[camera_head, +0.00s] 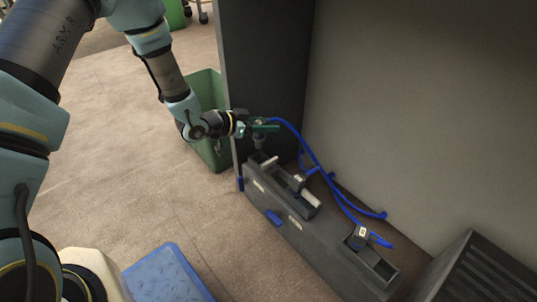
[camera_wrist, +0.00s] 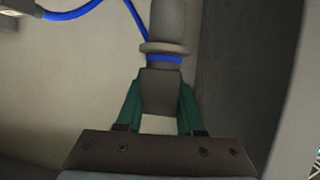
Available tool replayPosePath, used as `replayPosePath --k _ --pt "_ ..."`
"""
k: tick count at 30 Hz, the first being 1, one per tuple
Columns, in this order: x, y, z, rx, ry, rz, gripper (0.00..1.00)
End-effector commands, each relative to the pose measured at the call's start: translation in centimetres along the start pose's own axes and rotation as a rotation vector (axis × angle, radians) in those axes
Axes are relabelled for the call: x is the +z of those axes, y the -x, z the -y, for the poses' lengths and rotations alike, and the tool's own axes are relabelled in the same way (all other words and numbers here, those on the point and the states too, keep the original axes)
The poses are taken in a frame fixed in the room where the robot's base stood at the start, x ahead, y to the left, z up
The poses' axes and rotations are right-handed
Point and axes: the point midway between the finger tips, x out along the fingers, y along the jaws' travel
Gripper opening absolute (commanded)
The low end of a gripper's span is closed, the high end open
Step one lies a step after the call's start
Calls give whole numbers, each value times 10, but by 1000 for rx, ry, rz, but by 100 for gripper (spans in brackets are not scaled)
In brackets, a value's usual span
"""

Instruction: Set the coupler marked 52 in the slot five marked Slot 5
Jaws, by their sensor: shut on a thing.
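My gripper (camera_head: 264,128) is at the back left end of the dark slotted rack (camera_head: 290,232), beside the dark panel. In the wrist view its green fingers (camera_wrist: 160,98) are shut on a grey coupler (camera_wrist: 160,82) with a blue ring and a round collar. No number on this coupler can be read. A blue hose (camera_head: 291,127) runs from near my gripper over the rack. Two other couplers with pale tags, one in the middle (camera_head: 299,179) and one at the near end (camera_head: 361,234), sit at the rack. The slot labels are too small to read.
A dark upright panel (camera_head: 268,70) and a pale wall (camera_head: 420,110) stand behind the rack. A green bin (camera_head: 207,88) is behind my gripper. A ribbed dark box (camera_head: 480,270) stands at the lower right. A blue-topped object (camera_head: 165,275) is at the bottom; floor left of the rack is clear.

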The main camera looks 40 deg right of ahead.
Motion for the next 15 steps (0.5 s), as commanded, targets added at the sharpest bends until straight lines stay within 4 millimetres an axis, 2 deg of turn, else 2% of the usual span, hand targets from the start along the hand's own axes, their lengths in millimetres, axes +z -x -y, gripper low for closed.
replayPosePath --k 1,4,11,15 --pt "14 -6 -1 1 2 2 0" --pt "32 -13 -1 2 2 2 0" --pt "54 -22 -1 1 0 1 0" --pt "73 -30 -1 1 1 1 0"
